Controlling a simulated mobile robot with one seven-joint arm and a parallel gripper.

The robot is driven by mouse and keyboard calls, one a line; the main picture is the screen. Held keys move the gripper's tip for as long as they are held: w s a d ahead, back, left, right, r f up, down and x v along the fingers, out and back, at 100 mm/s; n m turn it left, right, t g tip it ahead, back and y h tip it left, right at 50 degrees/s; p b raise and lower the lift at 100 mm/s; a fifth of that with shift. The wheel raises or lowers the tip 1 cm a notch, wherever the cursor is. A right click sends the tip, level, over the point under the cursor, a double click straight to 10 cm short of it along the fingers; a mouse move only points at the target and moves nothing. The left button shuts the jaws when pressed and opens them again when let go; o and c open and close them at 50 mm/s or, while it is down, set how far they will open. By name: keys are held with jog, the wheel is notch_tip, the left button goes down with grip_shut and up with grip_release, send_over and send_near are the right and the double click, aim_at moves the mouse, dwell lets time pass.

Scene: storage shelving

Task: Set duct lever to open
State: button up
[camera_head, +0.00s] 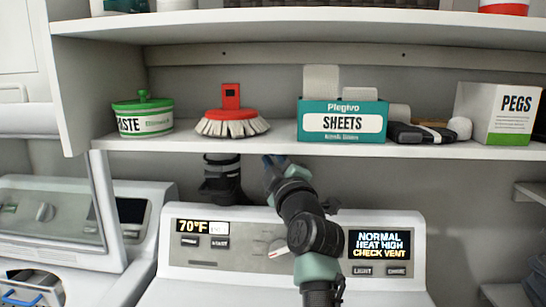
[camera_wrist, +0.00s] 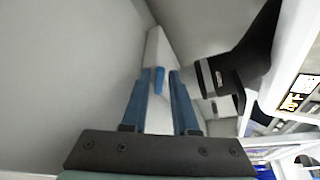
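The duct (camera_head: 222,178) is a dark pipe with a grey upper section behind the dryer, below the shelf. In the wrist view the black duct (camera_wrist: 255,60) lies to the right of my gripper, with light collar parts beside it. My gripper (camera_head: 274,160) reaches behind the dryer, just right of the duct. In the wrist view my gripper's blue fingers (camera_wrist: 160,72) are apart. A small blue piece (camera_wrist: 159,82) on a pale bar shows between them; it may be the duct lever, but I cannot tell. Contact is unclear. In the head view the lever is not distinguishable.
A shelf (camera_head: 290,147) runs just above my gripper, holding a paste tub (camera_head: 143,117), a red brush (camera_head: 231,120), a sheets box (camera_head: 342,121) and a pegs box (camera_head: 498,114). The dryer panel (camera_head: 200,259) stands below, its display (camera_head: 380,244) reading "CHECK VENT".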

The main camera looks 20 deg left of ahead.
grip_shut()
jog(key=shift+f, duration=0.15)
jog(key=a+m+t+h+p, duration=0.1)
jog(key=m+h, duration=0.1)
jog(key=m, duration=0.3)
jog(key=a+f+m+t+h+p, duration=0.1)
jog(key=m+t+p, duration=0.1)
jog(key=m, duration=0.3)
jog(key=s+a+m+t+h+p, duration=0.1)
jog(key=m+t+h, duration=0.1)
jog(key=m, duration=0.4)
jog(key=shift+a+f+h, duration=0.1)
jog(key=shift+f+h, duration=0.2)
jog(key=shift+f+p, duration=0.1)
jog(key=shift+p, duration=0.2)
